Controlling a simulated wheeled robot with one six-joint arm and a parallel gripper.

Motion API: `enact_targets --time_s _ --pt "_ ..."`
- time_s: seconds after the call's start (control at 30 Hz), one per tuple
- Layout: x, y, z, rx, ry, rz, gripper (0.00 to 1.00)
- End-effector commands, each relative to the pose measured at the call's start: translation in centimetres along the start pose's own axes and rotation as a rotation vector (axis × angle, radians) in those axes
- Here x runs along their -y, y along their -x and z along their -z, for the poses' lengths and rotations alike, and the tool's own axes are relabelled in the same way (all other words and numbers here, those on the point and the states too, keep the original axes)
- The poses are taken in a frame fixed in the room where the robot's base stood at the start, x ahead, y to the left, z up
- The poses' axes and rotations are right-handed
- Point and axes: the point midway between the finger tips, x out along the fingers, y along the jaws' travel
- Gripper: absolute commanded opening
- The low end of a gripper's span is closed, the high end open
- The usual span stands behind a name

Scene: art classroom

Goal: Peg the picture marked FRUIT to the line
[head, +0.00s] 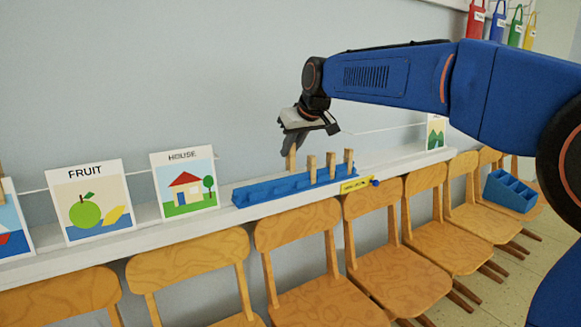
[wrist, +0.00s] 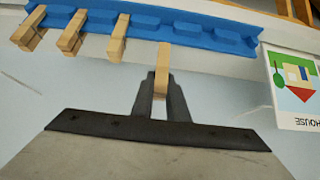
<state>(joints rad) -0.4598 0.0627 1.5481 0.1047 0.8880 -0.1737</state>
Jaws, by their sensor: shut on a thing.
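The picture marked FRUIT (head: 92,203), with a green apple and a yellow shape, leans upright on the white ledge at the left. The thin line (head: 375,130) runs along the wall above the ledge and passes behind my gripper. My gripper (head: 293,146) points down over the blue peg rack (head: 262,192). It is shut on a wooden peg (head: 291,160), which also shows between the fingers in the wrist view (wrist: 162,68). The held peg's far end is at the rack; I cannot tell whether it is clear of its slot. Three other pegs (head: 331,166) stand in the rack.
The HOUSE picture (head: 184,184) stands between FRUIT and the rack. A boat picture (head: 12,228) is at the left edge. A yellow marked label (head: 355,185) is on the ledge front. Wooden chairs (head: 297,227) line the ledge. A blue bin (head: 511,192) sits on a right-hand chair.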

Motion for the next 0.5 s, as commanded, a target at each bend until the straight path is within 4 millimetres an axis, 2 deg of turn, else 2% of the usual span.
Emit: enact_targets --time_s 0.5 --pt "0.0 0.49 0.36 0.0 0.0 0.0 0.01"
